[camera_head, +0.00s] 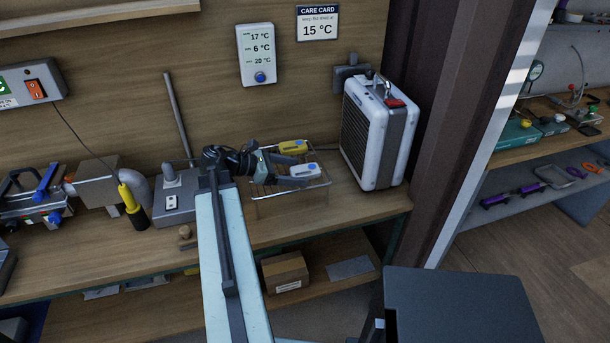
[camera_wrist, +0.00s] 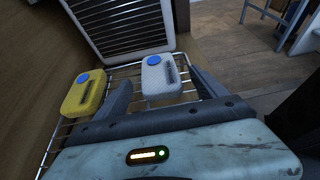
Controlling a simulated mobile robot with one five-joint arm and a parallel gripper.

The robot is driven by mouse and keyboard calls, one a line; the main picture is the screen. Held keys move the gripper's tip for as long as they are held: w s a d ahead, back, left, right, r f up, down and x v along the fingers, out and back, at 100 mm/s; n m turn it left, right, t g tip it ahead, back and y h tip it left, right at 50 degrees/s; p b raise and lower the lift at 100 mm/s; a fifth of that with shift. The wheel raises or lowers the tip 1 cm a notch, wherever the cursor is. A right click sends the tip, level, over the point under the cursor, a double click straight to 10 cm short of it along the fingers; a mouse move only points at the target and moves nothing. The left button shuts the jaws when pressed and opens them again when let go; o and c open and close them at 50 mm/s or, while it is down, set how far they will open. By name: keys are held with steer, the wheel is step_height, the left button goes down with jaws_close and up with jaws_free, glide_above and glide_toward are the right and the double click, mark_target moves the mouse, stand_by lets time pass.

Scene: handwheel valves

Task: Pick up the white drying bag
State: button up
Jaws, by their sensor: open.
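The white drying bag (camera_wrist: 161,78) has a blue round cap and a dark label strip, and lies on a wire rack (camera_wrist: 62,128). It also shows in the head view (camera_head: 302,171) on the right part of the rack. My gripper (camera_wrist: 163,92) is open, with one finger on each side of the white bag in the wrist view. In the head view, my gripper (camera_head: 291,173) reaches over the rack from the left. Whether the fingers touch the bag cannot be told. A yellow bag (camera_wrist: 85,93) with a blue cap lies left of the white one.
A white heater-like box with a dark grille (camera_head: 380,132) stands close behind and right of the rack. A grey box with a lever (camera_head: 174,205) stands left of it. A cardboard box (camera_head: 285,271) sits on the shelf below. A display (camera_head: 257,54) and care card (camera_head: 317,23) hang above.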

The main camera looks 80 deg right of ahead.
mark_target(294, 171)
steer(key=c, duration=1.5)
steer(key=shift+r, duration=0.15)
step_height(294, 171, up, 10)
steer(key=p, duration=1)
